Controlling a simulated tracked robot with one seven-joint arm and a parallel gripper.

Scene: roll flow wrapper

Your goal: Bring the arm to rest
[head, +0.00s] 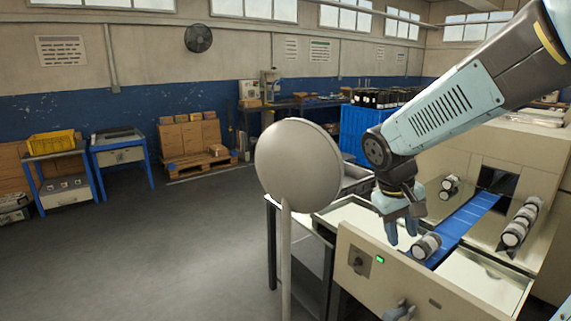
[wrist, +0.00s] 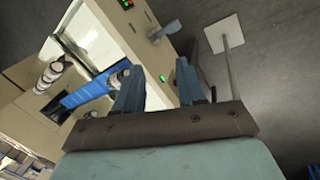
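My gripper (head: 402,236) hangs from my raised arm with its fingers pointing down, above the near edge of the cream wrapper machine (head: 385,280). In the wrist view the two fingers (wrist: 158,88) stand apart with nothing between them, and the machine's cream panel shows through the gap. A dark-and-white roll (head: 425,246) lies near the close end of the blue belt (head: 465,226), just right of the fingers in the head view. It also shows beside the left finger in the wrist view (wrist: 119,77). I cannot tell the exact distance between finger and roll.
A grey round disc on a post (head: 298,160) stands left of my gripper. Several rolls (head: 518,228) lie right of the belt, and others (head: 450,186) left of it. A green light (head: 380,260) glows on the front panel. Open floor (head: 190,250) lies left.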

